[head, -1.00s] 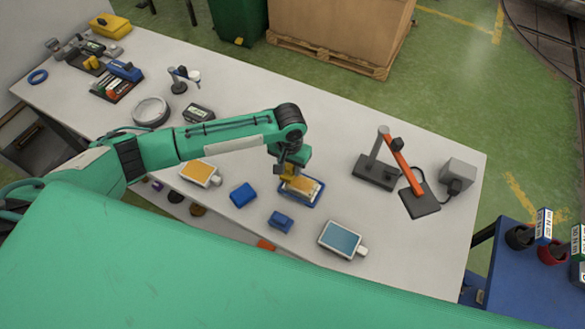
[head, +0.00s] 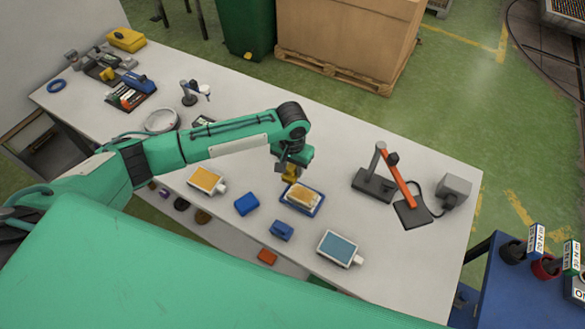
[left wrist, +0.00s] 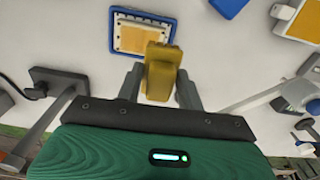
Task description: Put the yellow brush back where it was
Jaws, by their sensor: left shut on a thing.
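My left gripper (head: 290,168) is shut on the yellow brush (left wrist: 160,70). The brush also shows in the head view (head: 291,174), small and partly covered by the gripper. It is just behind a blue-rimmed tray (head: 317,207) with a tan-yellow block or pad (head: 302,196) in it. In the left wrist view, the brush stands between the two fingers and overlaps the near edge of the blue tray (left wrist: 173,24). I cannot tell exactly how high the brush is above the table. My right gripper is in neither view.
On the white table (head: 250,265), blue blocks (head: 247,204) (head: 282,230), an orange-faced device (head: 207,180) and a blue-faced device (head: 339,248) lie around the tray. A stand with an orange arm (head: 396,178) rises at right. The table between tray and stand is clear.

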